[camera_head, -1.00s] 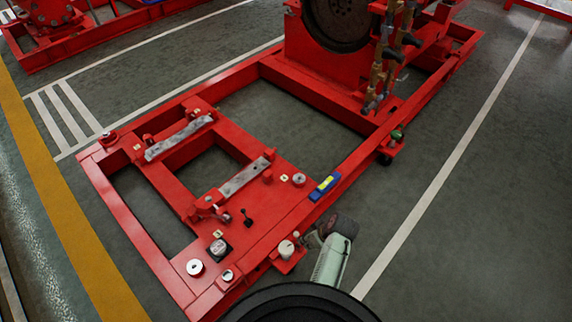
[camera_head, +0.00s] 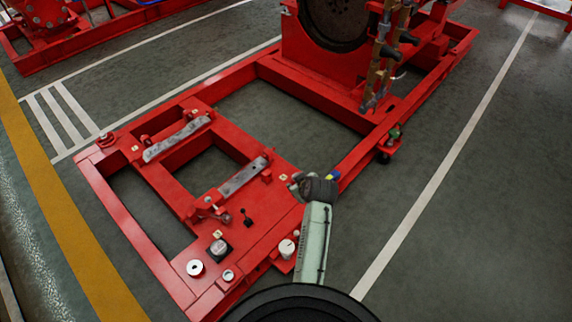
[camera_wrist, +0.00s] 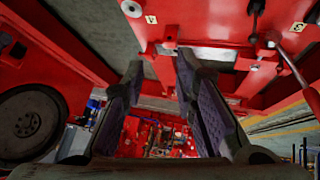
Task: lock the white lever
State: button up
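A short lever (camera_head: 222,214) with a pale grey shaft sits on the red frame near the front metal bar. In the wrist view, a pale-shafted lever (camera_wrist: 290,66) with a red end stands at the right, beside a "3" label; it looks like the same one. I cannot tell for certain that this is the white lever, or its locked state. My gripper (camera_head: 302,182) is over the frame's right rail, to the right of the lever and apart from it. The wrist view shows its two fingers (camera_wrist: 160,75) spread with nothing between them.
A black stick lever (camera_head: 247,217) stands close by. A white knob (camera_head: 287,248) and white disc (camera_head: 194,267) are nearer the front. A blue-yellow block (camera_head: 333,175) is partly hidden by my gripper.

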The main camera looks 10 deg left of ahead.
jog(key=w+a+r+t, duration=0.2)
jog(key=w+a+r, duration=0.1)
jog(key=r, duration=0.3)
jog(key=shift+w+a+r+y, duration=0.15)
jog(key=shift+a+r+y, duration=0.15)
jog(key=shift+a, duration=0.4)
